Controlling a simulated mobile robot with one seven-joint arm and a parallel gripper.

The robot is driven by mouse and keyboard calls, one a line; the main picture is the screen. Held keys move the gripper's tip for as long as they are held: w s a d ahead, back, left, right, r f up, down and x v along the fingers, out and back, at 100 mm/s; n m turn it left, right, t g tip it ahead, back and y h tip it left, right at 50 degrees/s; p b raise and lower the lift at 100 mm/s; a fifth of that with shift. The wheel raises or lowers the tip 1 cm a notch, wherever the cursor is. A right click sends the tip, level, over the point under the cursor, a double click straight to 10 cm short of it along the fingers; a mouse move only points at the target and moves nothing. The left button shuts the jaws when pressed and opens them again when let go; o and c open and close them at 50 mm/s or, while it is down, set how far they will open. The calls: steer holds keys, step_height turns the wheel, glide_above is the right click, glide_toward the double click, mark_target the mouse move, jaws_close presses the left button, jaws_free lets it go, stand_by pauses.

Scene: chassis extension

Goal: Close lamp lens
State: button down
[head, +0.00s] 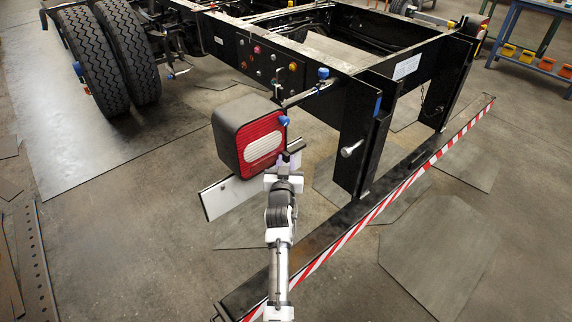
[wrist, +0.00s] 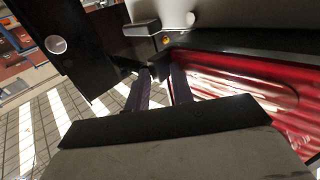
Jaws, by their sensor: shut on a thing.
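The tail lamp has a black box housing (head: 228,125) and a red lens (head: 262,143) with a pale middle panel. The lens faces right towards my gripper; whether a gap is left between it and the housing I cannot tell. My gripper (head: 287,160) is at the lens's right lower edge. In the wrist view the red lens (wrist: 235,85) fills the right side, with a dark rim along its top. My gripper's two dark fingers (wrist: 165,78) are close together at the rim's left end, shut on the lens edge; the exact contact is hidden.
A black chassis frame (head: 345,135) stands behind the lamp, with a blue knob (head: 323,73) near it. A low bar with red-white striping (head: 385,200) runs diagonally at right. A pale plate (head: 225,197) hangs below the lamp. Large tyres (head: 88,58) are at upper left.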

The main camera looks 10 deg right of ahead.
steer(key=shift+w+d+r+h, duration=0.15)
steer(key=shift+w+d+r, duration=0.1)
steer(key=shift+d, duration=0.2)
steer(key=shift+w+d+r+h, duration=0.15)
steer(key=shift+d+r, duration=0.1)
steer(key=shift+d, duration=0.2)
steer(key=c, duration=1.4)
jaws_free()
steer(key=shift+d, duration=0.1)
steer(key=a+b+v, duration=0.1)
steer(key=b+v, duration=0.3)
steer(key=v, duration=1.1)
steer(key=shift+w+f, duration=0.2)
steer(key=shift+f, duration=0.15)
steer(key=shift+c, duration=0.5)
